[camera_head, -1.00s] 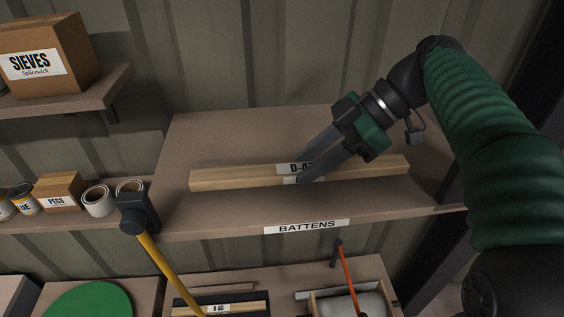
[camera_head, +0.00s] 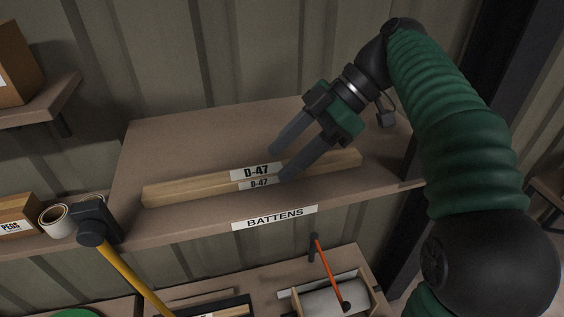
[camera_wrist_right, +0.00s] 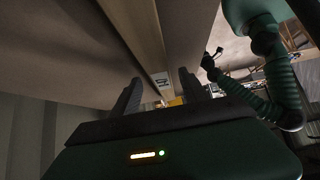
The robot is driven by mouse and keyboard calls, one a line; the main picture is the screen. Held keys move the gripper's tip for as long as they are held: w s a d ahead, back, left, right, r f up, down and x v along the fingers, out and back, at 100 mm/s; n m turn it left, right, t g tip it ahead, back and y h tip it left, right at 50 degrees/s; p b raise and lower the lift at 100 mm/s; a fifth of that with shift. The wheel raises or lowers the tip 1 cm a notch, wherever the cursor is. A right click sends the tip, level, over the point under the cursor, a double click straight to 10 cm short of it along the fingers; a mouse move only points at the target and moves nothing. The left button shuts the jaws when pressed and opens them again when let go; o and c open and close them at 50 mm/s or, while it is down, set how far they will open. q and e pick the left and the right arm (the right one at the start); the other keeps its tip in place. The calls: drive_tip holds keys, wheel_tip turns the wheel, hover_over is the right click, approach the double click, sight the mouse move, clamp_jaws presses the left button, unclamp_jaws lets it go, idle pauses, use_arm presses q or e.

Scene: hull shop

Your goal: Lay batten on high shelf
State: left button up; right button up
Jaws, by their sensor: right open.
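The batten (camera_head: 200,185), a long pale wooden bar labelled D-47, lies flat on the high shelf (camera_head: 180,140) above the BATTENS label (camera_head: 274,217). My right gripper (camera_head: 279,165) is open just above the batten, its fingers apart near the D-47 label. One finger hides part of the batten. In the right wrist view the batten (camera_wrist_right: 143,40) runs lengthwise beyond the two spread fingers (camera_wrist_right: 160,88), with nothing held between them. My left gripper is not in view.
A yellow-handled hammer (camera_head: 91,224) stands out in front of the shelf's left end. White rolls (camera_head: 55,219) and a PEGS box (camera_head: 15,215) are at the left. A lower shelf holds a red-handled tool (camera_head: 327,270). The high shelf's back left is clear.

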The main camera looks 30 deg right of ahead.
drive_tip(key=d+r+p, duration=0.1)
drive_tip(key=r, duration=0.1)
drive_tip(key=d+r+p, duration=0.1)
drive_tip(key=r, duration=0.1)
drive_tip(key=shift+d+r, duration=0.1)
drive_tip(key=shift+d, duration=0.05)
drive_tip(key=r+p, duration=0.1)
drive_tip(key=d+r+p, duration=0.1)
drive_tip(key=p, duration=0.1)
drive_tip(key=s+r+p, duration=0.1)
drive_tip(key=shift+d, duration=0.3)
drive_tip(key=shift+s+d+r+p, duration=0.15)
drive_tip(key=shift+s+d+p, duration=0.1)
drive_tip(key=shift+p, duration=0.2)
drive_tip(key=shift+s+d, duration=0.1)
drive_tip(key=shift+d, duration=0.4)
drive_tip(key=shift+d+f, duration=0.3)
drive_tip(key=shift+d, duration=0.1)
drive_tip(key=shift+w, duration=0.3)
drive_tip(key=shift+a, duration=0.3)
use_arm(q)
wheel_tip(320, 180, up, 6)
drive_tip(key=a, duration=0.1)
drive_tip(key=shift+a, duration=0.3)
use_arm(e)
drive_tip(key=shift+s+a+r, duration=0.15)
drive_tip(key=shift+s+a, duration=0.05)
drive_tip(key=shift+a, duration=0.2)
